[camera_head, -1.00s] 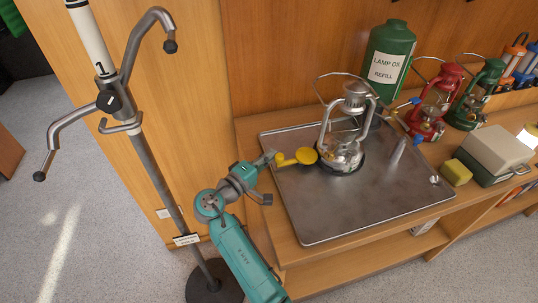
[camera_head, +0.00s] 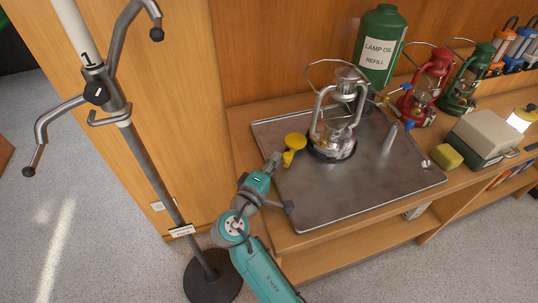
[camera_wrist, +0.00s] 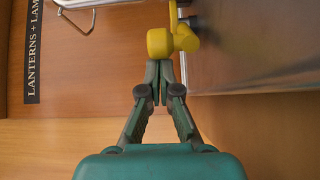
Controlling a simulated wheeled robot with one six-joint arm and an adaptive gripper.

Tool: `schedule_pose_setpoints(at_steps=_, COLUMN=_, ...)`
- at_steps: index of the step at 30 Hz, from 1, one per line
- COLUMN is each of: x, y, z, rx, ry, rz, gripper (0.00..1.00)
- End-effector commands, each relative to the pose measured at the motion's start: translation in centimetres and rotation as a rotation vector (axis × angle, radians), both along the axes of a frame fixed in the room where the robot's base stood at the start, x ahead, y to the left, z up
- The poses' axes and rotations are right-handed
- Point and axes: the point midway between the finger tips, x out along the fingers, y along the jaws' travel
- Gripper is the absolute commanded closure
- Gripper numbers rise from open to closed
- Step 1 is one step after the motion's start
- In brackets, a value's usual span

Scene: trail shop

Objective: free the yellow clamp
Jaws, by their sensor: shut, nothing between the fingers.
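The yellow clamp (camera_head: 294,141) is at the left part of the metal tray, left of the clear-glass lantern (camera_head: 334,125). It has a round yellow head and a shorter yellow part (camera_head: 288,158) reaching down toward the tray's front in the head view. In the wrist view the clamp (camera_wrist: 163,41) lies just beyond my fingertips, beside the tray edge. My gripper (camera_head: 276,158) is shut and empty, its tips close to the clamp's lower part; I cannot tell whether they touch. What the clamp grips underneath is hidden.
The metal tray (camera_head: 330,205) has bare room at its front. A green lamp oil can (camera_head: 380,50) stands behind; red (camera_head: 425,92) and green (camera_head: 468,85) lanterns, a yellow sponge (camera_head: 446,156) and a box (camera_head: 490,135) stand right. A hooked stand (camera_head: 150,170) is at left.

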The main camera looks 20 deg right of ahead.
Motion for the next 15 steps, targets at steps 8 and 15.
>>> schedule_pose_setpoints(at_steps=8, x=-1.1, y=-0.9, z=0.0, rx=-0.001, ry=0.001, rz=-0.001, gripper=1.0)
schedule_pose_setpoints(at_steps=15, x=-1.4, y=-1.1, z=0.0, rx=0.0, ry=0.0, rz=0.0, gripper=1.0)
